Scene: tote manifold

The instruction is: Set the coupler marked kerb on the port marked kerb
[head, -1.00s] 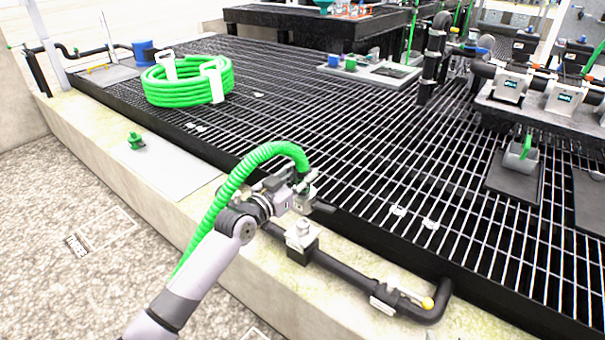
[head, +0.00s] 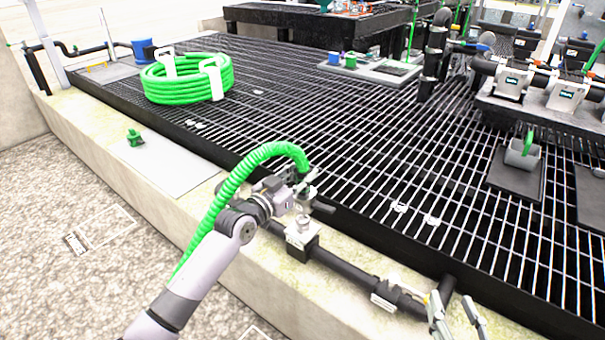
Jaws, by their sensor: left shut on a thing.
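My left gripper (head: 292,198) is shut on the grey coupler (head: 308,191) at the end of a green ribbed hose (head: 239,178), which arches back along my arm. The coupler is just above the port (head: 300,228), a pale metal fitting on a block on the black kerb pipe. Whether they touch is hard to tell, as the gripper partly covers the gap. Any kerb marking is too small to read. My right gripper (head: 457,306) is at the lower right edge, its two fingers apart and empty, beside the pipe's valve end.
The black pipe (head: 345,268) runs along the pale concrete kerb (head: 262,258) beside the black grating (head: 370,150). A coiled green hose (head: 188,88) lies on the grating. A small green fitting (head: 134,138) stands on a grey plate (head: 172,160). Pumps and pipes stand at the upper right.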

